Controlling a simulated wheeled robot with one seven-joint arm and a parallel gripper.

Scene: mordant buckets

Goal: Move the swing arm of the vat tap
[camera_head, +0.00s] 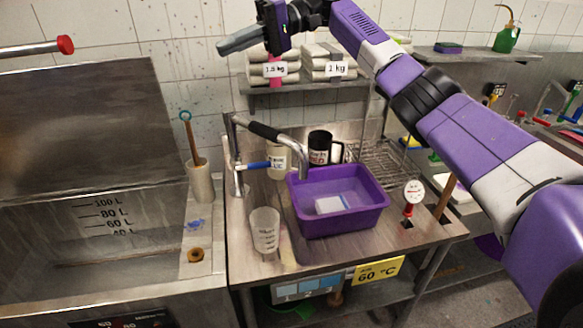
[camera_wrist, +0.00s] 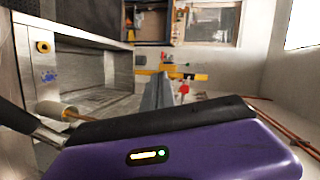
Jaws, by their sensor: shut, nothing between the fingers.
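The vat tap (camera_head: 238,172) rises from the left part of the steel bench. Its swing arm (camera_head: 265,130) has a black sleeve and a bent metal spout, which reaches right and ends over the purple basin (camera_head: 340,222). A blue lever (camera_head: 257,165) sticks out from the tap's post. My gripper (camera_head: 226,45) is shut and empty, high above the tap and apart from it, with its grey fingers pointing left. In the wrist view the shut fingers (camera_wrist: 157,92) show above my purple casing. I cannot clearly make out the tap there.
The steel vat (camera_head: 95,215) with litre marks stands at left, its lid (camera_head: 80,105) raised. A clear beaker (camera_head: 265,230) stands before the tap, and a black mug (camera_head: 320,148) behind the basin. A shelf (camera_head: 300,98) with stacked white bundles hangs behind.

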